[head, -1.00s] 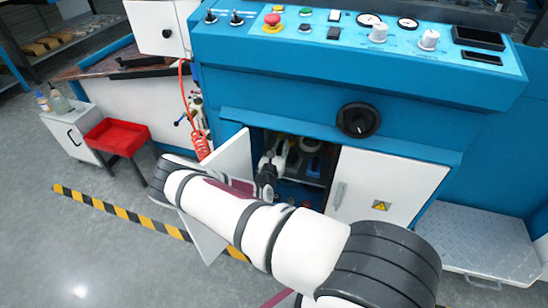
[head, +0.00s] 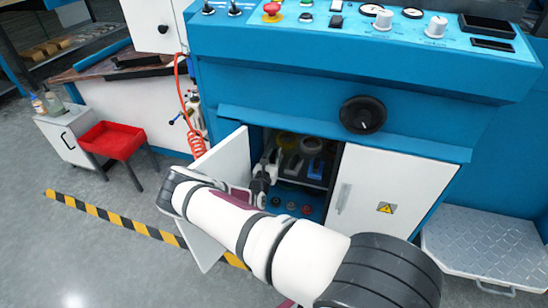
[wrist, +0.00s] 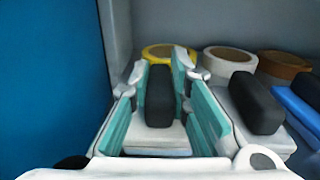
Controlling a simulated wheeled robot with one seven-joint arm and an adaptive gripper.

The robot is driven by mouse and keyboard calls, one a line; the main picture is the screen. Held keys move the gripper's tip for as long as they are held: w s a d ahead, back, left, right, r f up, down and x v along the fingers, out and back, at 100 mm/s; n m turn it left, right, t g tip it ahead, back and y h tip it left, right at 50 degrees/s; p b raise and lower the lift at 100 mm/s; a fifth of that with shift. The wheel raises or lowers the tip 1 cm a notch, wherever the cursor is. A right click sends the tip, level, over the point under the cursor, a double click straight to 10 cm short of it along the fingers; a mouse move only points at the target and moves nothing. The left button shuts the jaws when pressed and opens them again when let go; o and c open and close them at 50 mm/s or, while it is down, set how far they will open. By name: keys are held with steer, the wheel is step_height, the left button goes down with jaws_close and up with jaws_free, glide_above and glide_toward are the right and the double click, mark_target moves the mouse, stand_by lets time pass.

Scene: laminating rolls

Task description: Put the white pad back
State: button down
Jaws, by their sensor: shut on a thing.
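A white pad (wrist: 150,140) with a black grip block (wrist: 160,95) on top is between my gripper's teal-lined fingers in the wrist view. My gripper (wrist: 165,108) is shut on the black block, one finger on each side. In the head view my gripper (head: 270,166) is inside the open cabinet, at the left of its upper shelf. I cannot tell whether the pad touches the shelf.
A pale pad with a black block (wrist: 255,103) lies close to the right, then a blue pad (wrist: 297,105). Yellow (wrist: 170,53), white (wrist: 230,58) and brown (wrist: 285,65) rolls stand behind. The open cabinet door (head: 220,165) is left of my arm; the other door (head: 390,200) is shut.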

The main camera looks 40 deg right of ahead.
steer(key=shift+f, duration=0.15)
steer(key=c, duration=1.5)
jaws_free()
steer(key=shift+a+r, duration=0.1)
steer(key=shift+r, duration=0.15)
steer(key=shift+p+v, duration=2.05)
steer(key=shift+v, duration=3.9)
steer(key=shift+s, duration=0.1)
